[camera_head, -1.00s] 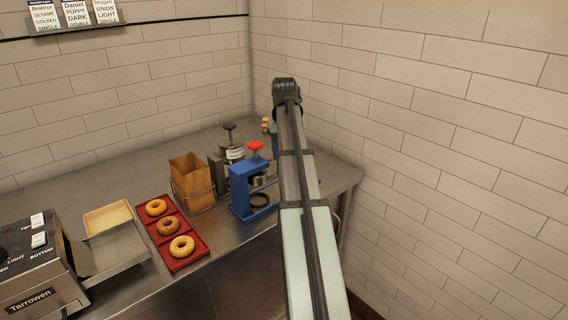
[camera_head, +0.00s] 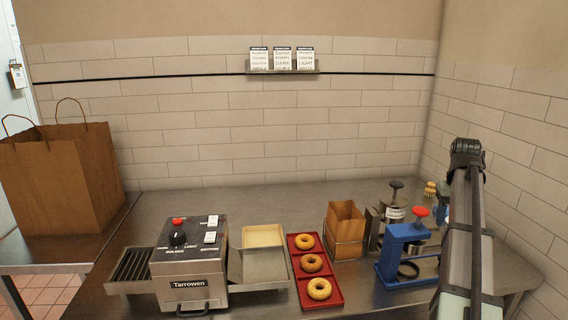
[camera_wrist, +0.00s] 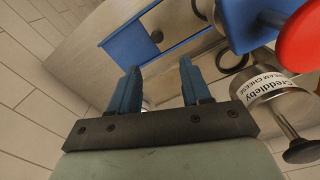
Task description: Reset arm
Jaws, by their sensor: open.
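My gripper (camera_wrist: 157,90) shows in the wrist view with its two blue fingers apart and nothing between them. In the head view my arm rises at the right, and the fingers are mostly hidden behind it. A blue press with a red knob (camera_head: 402,250) stands on the counter just left of my arm. Its blue frame (camera_wrist: 165,47) and red knob (camera_wrist: 302,40) also show in the wrist view, beyond the fingers and apart from them. A metal cream cheese dispenser (camera_wrist: 262,92) is at the right of the wrist view.
A red tray (camera_head: 306,284) holds three bagels. A brown paper bag (camera_head: 346,225) stands in a wire holder. The Tarrowen toaster (camera_head: 190,265) is at left, with a beige tray (camera_head: 263,236) beside it. A large bag (camera_head: 62,175) stands far left. The back counter (camera_head: 230,205) is clear.

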